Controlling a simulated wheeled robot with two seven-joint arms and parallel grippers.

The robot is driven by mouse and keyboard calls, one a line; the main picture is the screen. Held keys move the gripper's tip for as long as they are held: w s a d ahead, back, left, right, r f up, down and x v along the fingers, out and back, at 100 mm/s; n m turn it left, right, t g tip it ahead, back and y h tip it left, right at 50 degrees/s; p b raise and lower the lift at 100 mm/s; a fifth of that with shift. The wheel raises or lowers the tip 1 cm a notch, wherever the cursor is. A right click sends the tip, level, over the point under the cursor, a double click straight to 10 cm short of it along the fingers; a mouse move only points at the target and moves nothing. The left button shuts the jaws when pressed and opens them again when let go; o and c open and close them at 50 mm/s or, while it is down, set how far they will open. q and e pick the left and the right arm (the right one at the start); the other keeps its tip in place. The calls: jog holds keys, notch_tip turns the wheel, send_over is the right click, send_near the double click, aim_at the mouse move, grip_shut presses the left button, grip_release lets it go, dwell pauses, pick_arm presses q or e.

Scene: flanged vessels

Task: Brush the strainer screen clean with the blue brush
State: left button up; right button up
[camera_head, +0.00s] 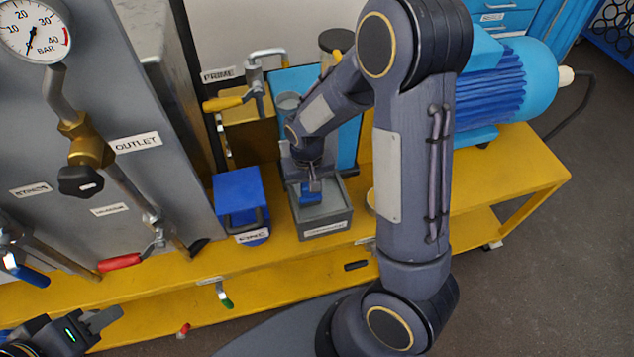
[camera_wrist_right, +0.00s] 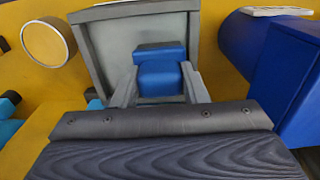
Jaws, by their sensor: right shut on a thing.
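The blue brush (camera_wrist_right: 160,72) is between the fingers of my right gripper (camera_wrist_right: 162,88), which is shut on it. In the head view, my right gripper (camera_head: 312,184) points down with the brush (camera_head: 311,193) inside or just above the open grey tray (camera_head: 325,222). Whether the brush touches the tray floor I cannot tell.
A blue bin (camera_head: 241,205) stands just left of the tray on the yellow bench (camera_head: 520,180). A blue motor (camera_head: 505,85) stands behind my right arm.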

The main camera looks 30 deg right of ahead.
jog(key=shift+a, duration=0.3)
jog(key=shift+d, duration=0.1)
jog(key=shift+s+d, duration=0.2)
jog(key=shift+d, duration=1.25)
jog(key=shift+s+d+f, duration=0.1)
jog(key=shift+s+d, duration=0.15)
jog(key=shift+d, duration=0.45)
jog(key=shift+s+d, duration=0.2)
jog(key=shift+d, duration=0.5)
